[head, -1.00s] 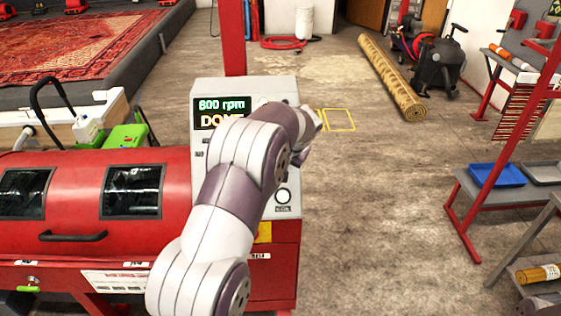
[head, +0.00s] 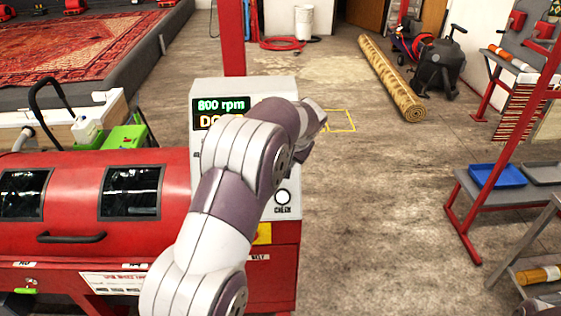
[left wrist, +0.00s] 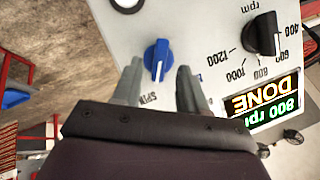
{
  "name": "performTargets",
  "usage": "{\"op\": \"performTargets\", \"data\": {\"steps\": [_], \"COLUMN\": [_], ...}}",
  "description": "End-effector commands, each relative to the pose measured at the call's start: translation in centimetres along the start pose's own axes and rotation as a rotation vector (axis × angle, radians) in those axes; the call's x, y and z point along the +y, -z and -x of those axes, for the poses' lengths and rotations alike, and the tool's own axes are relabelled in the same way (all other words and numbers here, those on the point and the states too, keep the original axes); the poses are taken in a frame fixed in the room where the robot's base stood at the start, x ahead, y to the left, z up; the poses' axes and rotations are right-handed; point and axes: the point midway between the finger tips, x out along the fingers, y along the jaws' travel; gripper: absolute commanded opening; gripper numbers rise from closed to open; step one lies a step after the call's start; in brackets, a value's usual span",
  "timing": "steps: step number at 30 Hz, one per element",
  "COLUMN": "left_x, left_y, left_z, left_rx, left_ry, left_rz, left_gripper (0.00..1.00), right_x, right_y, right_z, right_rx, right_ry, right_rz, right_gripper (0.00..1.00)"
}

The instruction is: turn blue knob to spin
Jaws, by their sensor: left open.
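The blue knob (left wrist: 157,60) is on the light grey control panel (left wrist: 185,22), next to the word SPIN, in the left wrist view. My left gripper (left wrist: 159,68) is open, with one finger on each side of the knob in the picture. Gaps show beside the knob; I cannot tell how far the fingertips are from the panel. In the head view my left arm (head: 250,155) hides the knob and most of the panel. The panel's display (head: 220,111) reads 800 rpm; in the wrist view (left wrist: 265,103) it also reads DONE. My right gripper is not in view.
A black rpm knob (left wrist: 263,35) sits beside the blue one. A white round button (head: 283,197) is low on the panel. The red machine drum (head: 80,195) lies left.

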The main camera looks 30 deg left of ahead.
Motion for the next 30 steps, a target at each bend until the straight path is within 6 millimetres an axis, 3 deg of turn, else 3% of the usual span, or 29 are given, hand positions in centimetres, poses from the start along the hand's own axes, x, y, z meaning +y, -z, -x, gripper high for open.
{"op": "performTargets", "data": {"steps": [8, 10, 15, 30], "left_x": [0.1, -0.2, 0.0, 0.7], "left_y": [0.0, 0.3, 0.0, 0.4], "left_z": [7.2, 9.1, 10.0, 9.7], "left_rx": [0.003, -0.001, -0.002, 0.025], "left_ry": [0.0, 0.0, 0.0, -0.024], "left_rz": [-0.002, -0.004, -0.004, -0.036], "left_gripper": [0.43, 0.43, 0.43, 0.43], "right_x": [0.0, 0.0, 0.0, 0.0], "right_y": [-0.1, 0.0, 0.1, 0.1], "right_z": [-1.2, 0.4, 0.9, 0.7], "right_rx": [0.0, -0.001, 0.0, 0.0], "right_ry": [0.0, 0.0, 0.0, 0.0], "right_rz": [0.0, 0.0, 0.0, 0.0], "right_gripper": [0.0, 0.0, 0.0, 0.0]}}
